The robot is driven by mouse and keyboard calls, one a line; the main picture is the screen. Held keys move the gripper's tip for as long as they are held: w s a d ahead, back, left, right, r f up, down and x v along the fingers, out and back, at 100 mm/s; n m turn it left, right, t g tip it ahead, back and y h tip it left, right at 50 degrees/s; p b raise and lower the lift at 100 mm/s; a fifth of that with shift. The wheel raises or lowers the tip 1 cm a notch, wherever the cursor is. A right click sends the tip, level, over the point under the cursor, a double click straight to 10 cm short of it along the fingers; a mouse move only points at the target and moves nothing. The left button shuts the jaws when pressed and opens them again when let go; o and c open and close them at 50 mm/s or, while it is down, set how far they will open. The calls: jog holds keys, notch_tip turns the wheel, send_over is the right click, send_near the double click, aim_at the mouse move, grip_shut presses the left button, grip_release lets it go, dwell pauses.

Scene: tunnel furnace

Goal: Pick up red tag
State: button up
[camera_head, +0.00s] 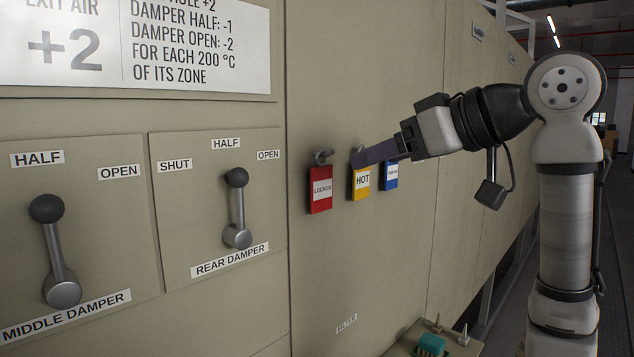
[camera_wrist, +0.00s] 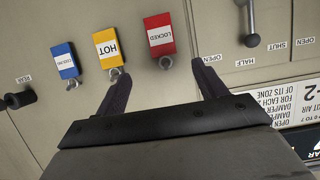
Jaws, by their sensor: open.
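The red tag (camera_head: 319,204), labelled LOCKED, hangs from a hook on the beige panel, leftmost of three tags in the head view. It also shows in the wrist view (camera_wrist: 157,22), where the picture is upside down. My gripper (camera_wrist: 161,69) is open and empty, its two dark fingers apart. In the wrist view the red tag lies between the finger directions, beyond the tips. In the head view the gripper (camera_head: 357,158) reaches from the right, and a finger covers the top of the yellow tag. Whether it touches any tag cannot be told.
The yellow HOT tag (camera_head: 362,181) and blue tag (camera_head: 391,177) hang to the right of the red one. The rear damper lever (camera_head: 238,208) and middle damper lever (camera_head: 54,250) stick out at left. A teal object (camera_head: 431,344) sits at the bottom right.

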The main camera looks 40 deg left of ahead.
jog(key=p, duration=0.1)
send_near(323, 180)
jog(key=x, duration=0.4)
jog(key=shift+p+x, duration=1.25)
jog(key=shift+x, duration=1.25)
jog(key=shift+d+f, duration=0.15)
jog(key=shift+f, duration=0.05)
jog(key=c, duration=1.1)
jog(key=shift+o, duration=0.2)
jog(key=shift+r, duration=0.2)
